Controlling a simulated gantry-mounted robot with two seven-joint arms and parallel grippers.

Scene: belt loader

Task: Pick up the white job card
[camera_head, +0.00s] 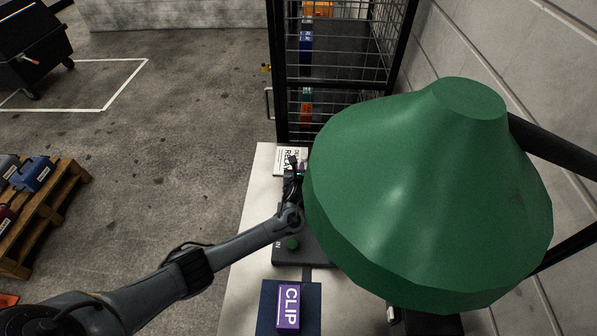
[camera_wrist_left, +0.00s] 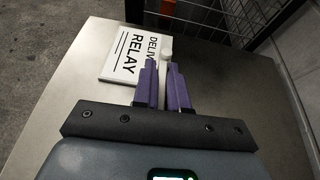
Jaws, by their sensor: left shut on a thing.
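The white job card (camera_head: 287,160), with black print, lies at the far left part of the pale table, partly hidden behind my left gripper. In the left wrist view the card (camera_wrist_left: 123,55) reads "DELIVER RELAY", cut off by the gripper. My left gripper (camera_head: 297,167) is at the card's right side. In the left wrist view its purple fingers (camera_wrist_left: 165,68) are shut on a slim white part at the card's right edge. I cannot tell whether the card is clear of the table. My right gripper is not in view.
A large green lampshade-like thing (camera_head: 430,200) hides much of the table's right side. A purple CLIP box (camera_head: 288,309) sits on a dark blue mat (camera_head: 266,300). A black wire cage (camera_head: 340,60) stands behind.

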